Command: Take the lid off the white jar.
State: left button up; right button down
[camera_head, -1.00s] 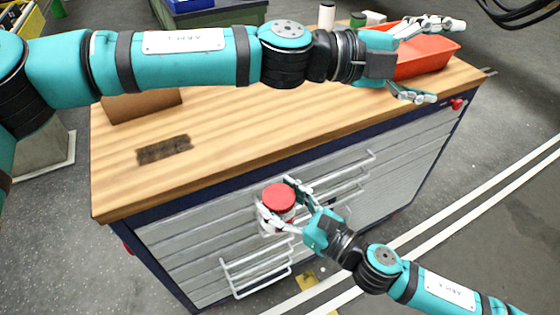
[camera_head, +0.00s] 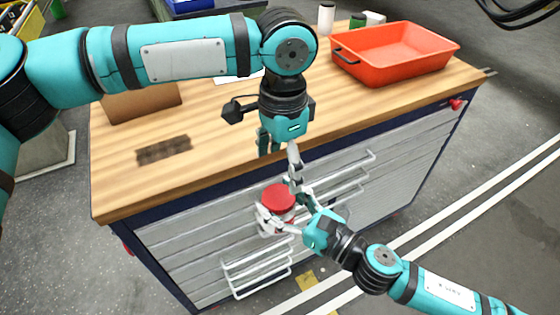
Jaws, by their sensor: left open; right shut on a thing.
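The white jar (camera_head: 275,229) has a red lid (camera_head: 278,197) seated on top. My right gripper (camera_head: 281,212) is shut around the jar and holds it in front of the workbench's drawers, near upright. My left gripper (camera_head: 279,157) points down over the bench's front edge, just above and behind the lid in the picture. Its fingers are open and nothing shows between them. One fingertip appears close to the lid; I cannot tell whether it touches.
The wooden workbench (camera_head: 220,165) has drawers with bar handles below its front edge. An orange-red bin (camera_head: 395,70) stands at its right. A white cylinder (camera_head: 326,18) and a green item (camera_head: 357,20) stand behind. A brown box (camera_head: 140,102) and a dark patch (camera_head: 163,150) are at left.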

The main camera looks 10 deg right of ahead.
aim_at(279, 196)
pick_arm(q)
jog(key=shift+s+a+f, duration=0.2)
jog(key=shift+s, duration=0.05)
notch_tip(279, 196, down, 8)
jog(key=shift+r, duration=0.2)
jog(key=shift+c, duration=0.3)
jog(key=c, duration=1.2)
jog(key=n, duration=0.6)
jog(key=o, duration=1.3)
